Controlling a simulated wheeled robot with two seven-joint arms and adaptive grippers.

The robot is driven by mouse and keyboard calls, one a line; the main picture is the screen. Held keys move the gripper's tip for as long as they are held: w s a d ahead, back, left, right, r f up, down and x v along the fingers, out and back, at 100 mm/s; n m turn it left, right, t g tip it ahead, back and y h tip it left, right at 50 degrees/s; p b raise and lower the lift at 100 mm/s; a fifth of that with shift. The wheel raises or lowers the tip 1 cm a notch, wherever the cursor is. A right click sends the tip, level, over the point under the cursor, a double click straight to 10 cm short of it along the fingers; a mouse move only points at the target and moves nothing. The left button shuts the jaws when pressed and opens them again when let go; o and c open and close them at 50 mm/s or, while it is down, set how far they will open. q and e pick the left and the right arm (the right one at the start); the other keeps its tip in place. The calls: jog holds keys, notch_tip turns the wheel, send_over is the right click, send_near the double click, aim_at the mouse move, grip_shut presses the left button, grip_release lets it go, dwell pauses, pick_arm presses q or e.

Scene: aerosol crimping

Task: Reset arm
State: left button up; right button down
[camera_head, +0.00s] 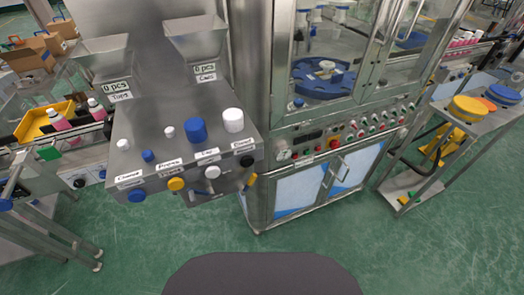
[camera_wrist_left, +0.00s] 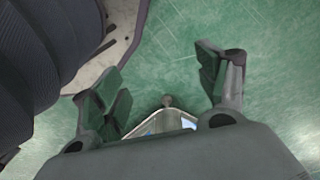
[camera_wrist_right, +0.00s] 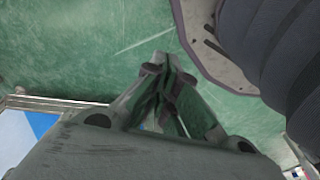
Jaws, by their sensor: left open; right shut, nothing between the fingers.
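My left gripper (camera_wrist_left: 162,75) shows in the left wrist view with its two fingers spread wide and nothing between them. My right gripper (camera_wrist_right: 160,75) shows in the right wrist view with its fingertips together and nothing held. Both hang over the green floor (camera_head: 330,235), close to my own body. Neither arm nor gripper shows in the head view.
A steel control panel (camera_head: 150,165) with several knobs and caps stands at the left, below two hoppers (camera_head: 195,38). A glass-fronted machine (camera_head: 322,135) with a blue turntable (camera_head: 322,78) stands in the middle. A side table (camera_head: 465,115) stands right. The near floor is clear.

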pick_arm(q)
jog(key=s+a+r+p, duration=0.1)
jog(key=s+a+p, duration=0.1)
jog(key=s+p, duration=0.5)
jog(key=s+a+r+p, duration=0.1)
jog(key=s+a+p, duration=0.2)
jog(key=s+p, duration=0.5)
jog(key=shift+s+a+r+g+y, duration=0.3)
jog(key=shift+s+g, duration=0.1)
jog(key=shift+s, duration=0.45)
pick_arm(e)
jog(key=s+d+r, duration=0.1)
jog(key=s+d, duration=0.1)
jog(key=s, duration=0.6)
jog(key=s+d+r, duration=0.1)
jog(key=s+d, duration=0.2)
jog(key=s, duration=0.5)
jog(key=shift+s+d+r+g+h, duration=0.25)
jog(key=shift+s+r+g+h, duration=0.05)
jog(key=shift+g, duration=0.1)
pick_arm(q)
jog(key=shift+f, duration=0.15)
pick_arm(e)
jog(key=shift+f, duration=0.15)
